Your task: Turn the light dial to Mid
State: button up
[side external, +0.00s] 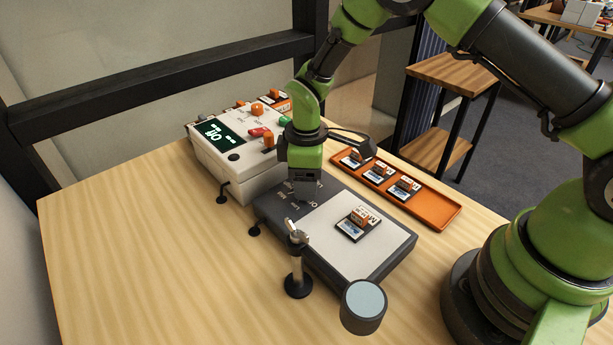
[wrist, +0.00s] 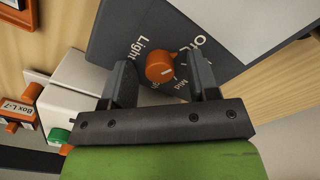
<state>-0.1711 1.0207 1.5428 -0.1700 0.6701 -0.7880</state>
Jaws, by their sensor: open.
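The orange light dial (wrist: 160,67) sits on the dark grey panel of the light box (wrist: 118,35), which also shows in the side view (side external: 272,207). The words "Light" and "Mid" and a partly covered label starting with "O" surround it. In the side view my gripper (side external: 305,182) points down over the dark panel and hides the dial.
A white control unit (side external: 228,173) with an "Off" display (side external: 216,132) and several knobs stands behind the panel. A small boxed item (side external: 357,223) lies on the white plate. An orange tray (side external: 437,212) holds similar items. A stand (side external: 298,283) and a round grey-blue-topped object (side external: 364,305) are in front.

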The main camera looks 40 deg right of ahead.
jog(key=c, duration=0.9)
jog(key=shift+c, duration=0.2)
jog(key=m, duration=0.4)
jog(key=shift+m, duration=0.4)
jog(key=m, duration=0.9)
jog(key=shift+m, duration=1.9)
